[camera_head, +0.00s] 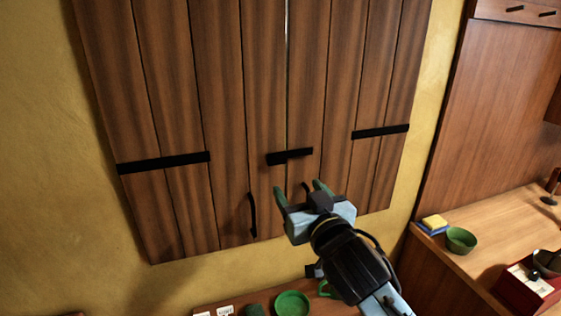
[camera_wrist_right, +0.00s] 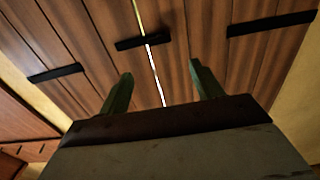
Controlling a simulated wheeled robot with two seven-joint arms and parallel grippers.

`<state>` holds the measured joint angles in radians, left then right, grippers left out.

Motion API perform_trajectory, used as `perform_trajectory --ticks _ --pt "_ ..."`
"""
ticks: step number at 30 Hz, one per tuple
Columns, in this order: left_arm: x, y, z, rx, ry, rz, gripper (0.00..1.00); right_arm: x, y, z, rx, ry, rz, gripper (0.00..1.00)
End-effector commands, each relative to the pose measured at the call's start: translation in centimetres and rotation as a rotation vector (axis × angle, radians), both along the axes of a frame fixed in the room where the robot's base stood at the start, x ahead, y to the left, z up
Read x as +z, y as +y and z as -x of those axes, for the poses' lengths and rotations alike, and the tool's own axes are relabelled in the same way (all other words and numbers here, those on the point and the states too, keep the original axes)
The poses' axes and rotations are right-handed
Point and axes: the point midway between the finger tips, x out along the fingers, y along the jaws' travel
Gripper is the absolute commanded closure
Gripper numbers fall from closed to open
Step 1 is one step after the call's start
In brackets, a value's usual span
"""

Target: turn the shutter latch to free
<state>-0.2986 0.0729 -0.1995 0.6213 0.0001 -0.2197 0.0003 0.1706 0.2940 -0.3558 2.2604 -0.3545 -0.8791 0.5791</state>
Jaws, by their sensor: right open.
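The wooden shutters (camera_head: 225,100) hang closed on a yellow wall, with a thin bright gap between the two leaves. The black shutter latch (camera_head: 290,157) lies nearly level across that gap. It also shows in the right wrist view (camera_wrist_right: 143,41), ahead of the fingers. My right gripper (camera_head: 300,190) is open and empty, with green fingers, below and slightly right of the latch in the head view. In the right wrist view the fingers (camera_wrist_right: 157,90) stand apart with nothing between them. My left gripper is not in view.
Black hinge straps (camera_head: 165,162) cross both leaves, and a dark curved handle (camera_head: 253,215) sits on the left leaf. Below is a ledge with a green bowl (camera_head: 292,303). A wooden counter at right holds another green bowl (camera_head: 461,240) and a yellow-and-blue sponge stack (camera_head: 434,224).

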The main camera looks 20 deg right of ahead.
Motion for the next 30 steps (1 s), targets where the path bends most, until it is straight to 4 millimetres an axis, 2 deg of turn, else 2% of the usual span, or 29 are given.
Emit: perform_trajectory --ticks 12,18,24,30 --pt "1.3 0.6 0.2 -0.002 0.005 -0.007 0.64 0.1 0.2 -7.7 0.000 0.001 0.003 0.35" --pt "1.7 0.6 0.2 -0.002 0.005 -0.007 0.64 0.0 0.3 -10.5 -0.001 0.002 0.002 0.35" --pt "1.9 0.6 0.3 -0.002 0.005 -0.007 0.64 -0.1 0.4 -11.8 0.000 0.002 0.002 0.35" --pt "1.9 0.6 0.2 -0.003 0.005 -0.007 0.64 -0.1 0.4 -12.1 0.001 0.001 0.001 0.35"
